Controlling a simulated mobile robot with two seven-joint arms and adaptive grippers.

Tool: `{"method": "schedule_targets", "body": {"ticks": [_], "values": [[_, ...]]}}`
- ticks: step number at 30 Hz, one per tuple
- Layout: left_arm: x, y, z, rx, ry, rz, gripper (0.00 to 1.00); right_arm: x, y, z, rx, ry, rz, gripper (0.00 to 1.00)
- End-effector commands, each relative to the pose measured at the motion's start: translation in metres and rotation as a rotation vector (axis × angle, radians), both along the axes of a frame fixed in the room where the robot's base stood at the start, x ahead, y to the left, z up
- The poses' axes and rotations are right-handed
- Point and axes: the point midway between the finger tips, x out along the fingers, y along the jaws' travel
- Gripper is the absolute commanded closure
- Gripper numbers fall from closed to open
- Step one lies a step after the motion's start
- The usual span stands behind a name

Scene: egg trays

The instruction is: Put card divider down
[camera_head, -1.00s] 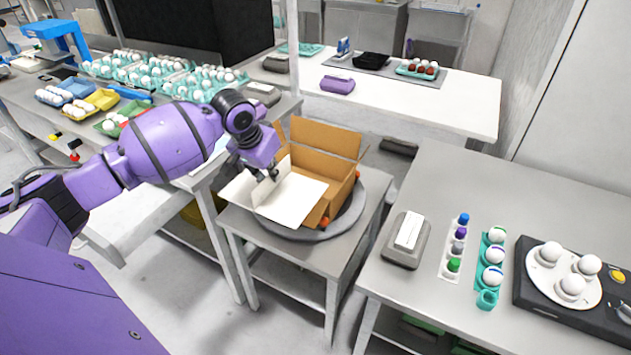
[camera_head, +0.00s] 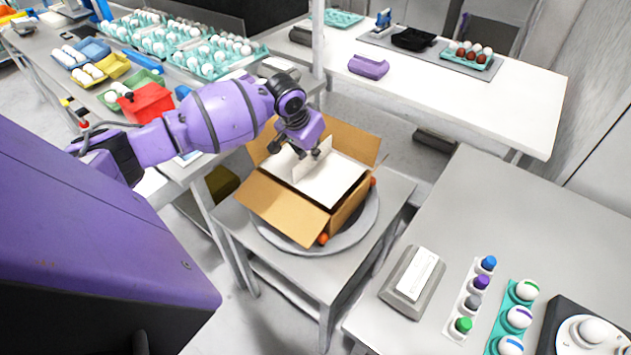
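The white card divider (camera_head: 335,185) lies flat across the opening of the open cardboard box (camera_head: 275,196), with an upright white tab on its left side. Whether it rests on the contents or hangs just above them I cannot tell. My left gripper (camera_head: 308,154) is at the upright tab, its fingers closed around the tab's top edge. The box's contents are hidden under the card. My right gripper is not in view.
The box stands with flaps spread on a round grey turntable (camera_head: 316,246) on a small table. Orange knobs show at its rim. A side table with a grey device (camera_head: 412,283) is at right. Egg trays (camera_head: 150,37) fill the bench at back left.

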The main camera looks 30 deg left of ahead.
Motion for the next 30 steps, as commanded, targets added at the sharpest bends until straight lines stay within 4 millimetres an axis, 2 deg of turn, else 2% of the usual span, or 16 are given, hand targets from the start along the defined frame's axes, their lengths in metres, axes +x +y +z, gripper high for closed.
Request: {"method": "schedule_targets", "body": {"ticks": [1, 3, 7, 15, 22, 30], "values": [[-0.001, 0.0, -0.017, 0.0, 0.005, 0.002, 1.0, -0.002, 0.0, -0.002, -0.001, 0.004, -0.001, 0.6], [-0.001, 0.0, -0.035, -0.001, 0.005, 0.001, 1.0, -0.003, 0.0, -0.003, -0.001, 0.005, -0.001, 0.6], [0.0, 0.0, -0.057, 0.0, 0.001, 0.001, 1.0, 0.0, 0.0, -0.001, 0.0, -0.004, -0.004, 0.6], [0.0, 0.0, -0.078, 0.001, 0.001, 0.0, 1.0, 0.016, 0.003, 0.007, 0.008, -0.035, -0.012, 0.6], [0.0, 0.0, -0.112, 0.0, 0.001, 0.001, 1.0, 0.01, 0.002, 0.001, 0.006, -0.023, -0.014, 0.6], [0.0, 0.0, -0.114, 0.001, -0.001, 0.0, 1.0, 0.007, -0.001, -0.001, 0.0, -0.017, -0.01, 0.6]]}}
